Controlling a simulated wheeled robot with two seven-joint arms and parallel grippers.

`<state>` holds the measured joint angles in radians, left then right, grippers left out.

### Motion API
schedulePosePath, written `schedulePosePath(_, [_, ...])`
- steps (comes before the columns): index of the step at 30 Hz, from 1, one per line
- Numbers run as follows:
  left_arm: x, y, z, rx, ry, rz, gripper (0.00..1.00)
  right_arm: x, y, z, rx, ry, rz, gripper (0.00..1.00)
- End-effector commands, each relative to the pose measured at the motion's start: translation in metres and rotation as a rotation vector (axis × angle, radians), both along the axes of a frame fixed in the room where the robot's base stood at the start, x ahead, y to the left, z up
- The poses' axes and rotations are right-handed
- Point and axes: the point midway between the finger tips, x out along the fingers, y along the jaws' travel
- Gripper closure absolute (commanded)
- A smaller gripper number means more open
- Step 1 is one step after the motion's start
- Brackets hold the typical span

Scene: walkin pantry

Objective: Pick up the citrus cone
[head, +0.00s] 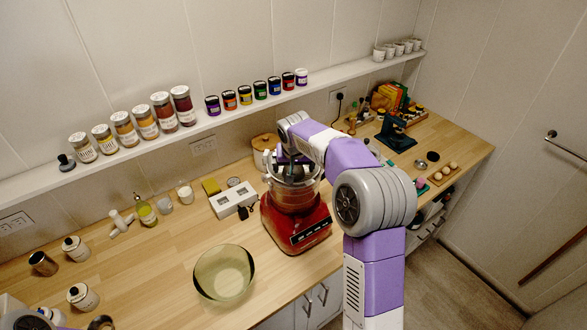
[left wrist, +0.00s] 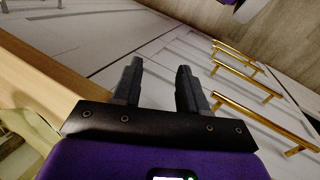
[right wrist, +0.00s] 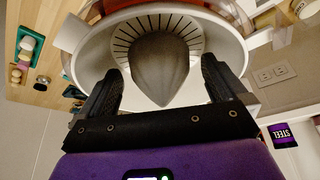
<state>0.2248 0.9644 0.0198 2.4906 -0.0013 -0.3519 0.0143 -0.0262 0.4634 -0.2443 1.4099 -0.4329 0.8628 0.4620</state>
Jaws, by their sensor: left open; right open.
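The citrus cone (right wrist: 165,68) is grey, ridged and pointed in the right wrist view. It sits in the middle of a slotted white strainer inside a pale bowl (right wrist: 83,57). The bowl tops the red juicing appliance (head: 297,225) on the counter in the head view. There my right arm and hand cover most of the cone. My right gripper (right wrist: 160,78) is open and empty, with one finger on each side of the cone's tip. I cannot tell whether they touch it. My left gripper (left wrist: 158,82) is open and empty, away from the cone, near gold drawer handles.
A glass bowl (head: 224,272) stands left of the appliance, near the counter's front edge. A white toaster-like box (head: 233,199) is close behind it. A wall shelf (head: 240,110) with jars runs above. Bare counter (head: 150,265) lies left of the bowl.

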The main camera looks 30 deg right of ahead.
Motion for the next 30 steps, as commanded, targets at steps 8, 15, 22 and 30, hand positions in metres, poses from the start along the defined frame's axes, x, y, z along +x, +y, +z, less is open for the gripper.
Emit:
schedulePosePath(8, [0.0, 0.0, 0.0, 0.0, 0.0, 0.0, 0.57, 0.0, 0.0, 0.001, 0.0, 0.0, 0.0, 0.34])
schedulePosePath(15, [0.0, 0.0, 0.0, 0.0, 0.0, 0.0, 0.57, 0.0, 0.0, 0.001, 0.0, -0.001, 0.0, 0.63])
schedulePosePath(22, [0.0, 0.0, 0.0, 0.0, 0.0, 0.0, 0.57, 0.001, 0.0, 0.006, -0.001, -0.003, 0.0, 0.63])
schedulePosePath(30, [0.0, 0.0, 0.003, 0.0, 0.0, 0.0, 0.57, 0.001, 0.001, 0.054, -0.001, -0.006, 0.001, 0.63])
